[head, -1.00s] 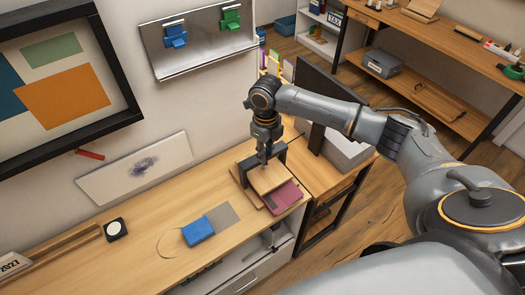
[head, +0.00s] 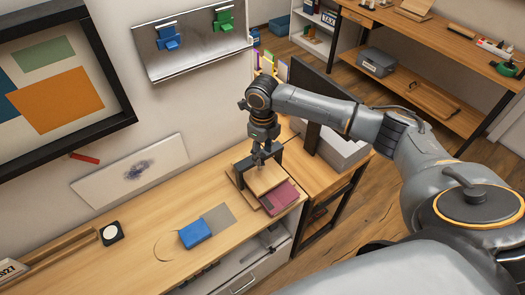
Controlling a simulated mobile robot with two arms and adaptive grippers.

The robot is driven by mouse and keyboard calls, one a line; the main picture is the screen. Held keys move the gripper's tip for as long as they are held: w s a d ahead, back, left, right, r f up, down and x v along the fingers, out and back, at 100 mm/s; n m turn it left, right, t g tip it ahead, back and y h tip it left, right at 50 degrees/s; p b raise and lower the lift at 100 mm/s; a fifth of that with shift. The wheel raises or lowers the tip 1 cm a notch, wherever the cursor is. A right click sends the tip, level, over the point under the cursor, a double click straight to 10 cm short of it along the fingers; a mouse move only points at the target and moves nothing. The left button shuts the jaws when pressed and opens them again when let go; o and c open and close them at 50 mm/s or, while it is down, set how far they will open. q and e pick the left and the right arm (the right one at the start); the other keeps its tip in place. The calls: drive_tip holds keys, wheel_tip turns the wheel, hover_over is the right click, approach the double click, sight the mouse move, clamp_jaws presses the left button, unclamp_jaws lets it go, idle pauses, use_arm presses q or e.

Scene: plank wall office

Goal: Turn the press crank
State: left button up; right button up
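The press (head: 266,182) stands at the right end of the wooden counter, with wooden boards and a dark upright frame (head: 277,157). My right gripper (head: 258,163) points down over the press, at the top of its frame. The crank cannot be made out; the gripper covers that spot. The fingers are too small and overlapped with the frame to tell whether they are open or shut on anything. My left gripper is not in view.
A maroon book (head: 279,198) lies by the press's front right. A blue block (head: 195,233) and a grey sheet (head: 219,216) lie left of it. A dark monitor-like panel (head: 318,103) stands behind my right forearm. The counter's middle left is mostly clear.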

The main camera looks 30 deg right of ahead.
sight(263, 155)
drive_tip(key=shift+r, duration=0.15)
wheel_tip(263, 155, up, 12)
idle(0.4)
